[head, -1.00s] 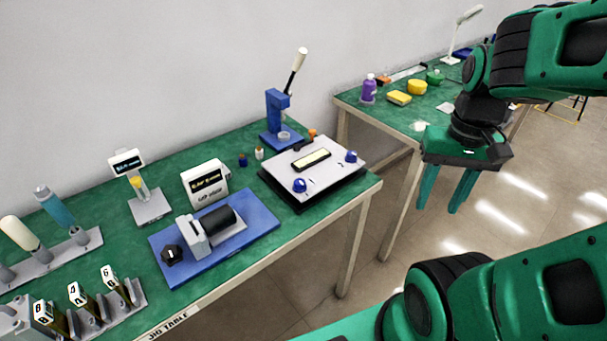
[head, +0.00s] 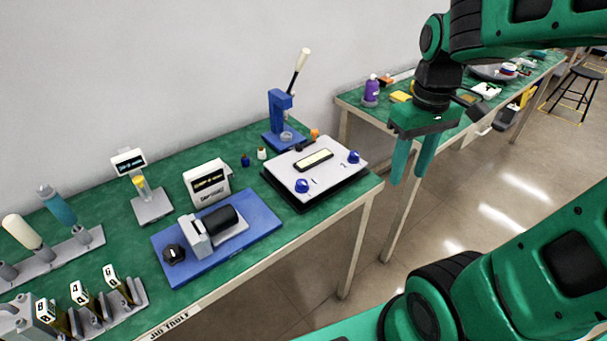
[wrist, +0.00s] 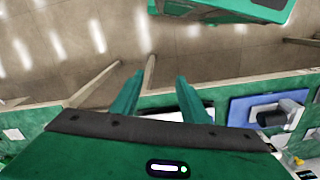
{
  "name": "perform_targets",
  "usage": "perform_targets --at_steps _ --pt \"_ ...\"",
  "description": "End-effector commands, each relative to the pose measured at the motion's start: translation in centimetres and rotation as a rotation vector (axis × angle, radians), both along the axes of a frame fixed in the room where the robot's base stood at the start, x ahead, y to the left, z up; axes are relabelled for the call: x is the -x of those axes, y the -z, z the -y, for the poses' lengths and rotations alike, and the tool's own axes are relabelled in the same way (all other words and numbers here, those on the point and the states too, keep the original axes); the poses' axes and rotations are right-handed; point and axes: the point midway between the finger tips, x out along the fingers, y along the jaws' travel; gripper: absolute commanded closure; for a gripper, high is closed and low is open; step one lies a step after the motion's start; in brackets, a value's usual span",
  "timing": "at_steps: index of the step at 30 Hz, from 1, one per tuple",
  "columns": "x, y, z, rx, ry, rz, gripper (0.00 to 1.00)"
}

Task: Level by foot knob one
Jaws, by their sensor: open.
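A levelling plate (head: 330,162) with a pale top and dark base sits at the right end of the near green table. A bar-shaped vial (head: 313,160) lies on its top. Two blue knobs stand on the plate, one at the front left (head: 302,186) and one at the right (head: 353,157). I cannot read which is knob one. My gripper (head: 408,180) is open and empty, with its fingers pointing down, to the right of the plate and above the floor gap between the tables. In the wrist view the plate (wrist: 200,108) is partly hidden behind my fingers (wrist: 155,95).
A blue lever press (head: 280,125) stands behind the plate. A blue board (head: 255,235) with a dark cylinder fixture lies left of it, near a small display (head: 207,183). A second table behind carries a purple bottle (head: 371,90). Open floor lies right of the near table.

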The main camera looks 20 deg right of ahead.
Motion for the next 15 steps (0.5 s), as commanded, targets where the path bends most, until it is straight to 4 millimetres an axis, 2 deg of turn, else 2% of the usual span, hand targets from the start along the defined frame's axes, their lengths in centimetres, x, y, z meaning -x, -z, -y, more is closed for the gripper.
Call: perform_targets --at_steps 1,6,9,12,15 --pt "-2.6 -0.3 -1.6 0.002 -0.152 -0.004 0.59" --pt "-9.8 -0.6 -8.0 0.002 -0.665 -0.003 0.59" --pt "-12.7 -0.4 -11.9 -0.002 -0.914 -0.004 0.59" --pt "-14.6 -0.2 -15.0 -0.005 -1.093 -0.002 0.59" --pt "-15.5 0.0 -16.8 -0.007 -1.2 -0.001 0.59"
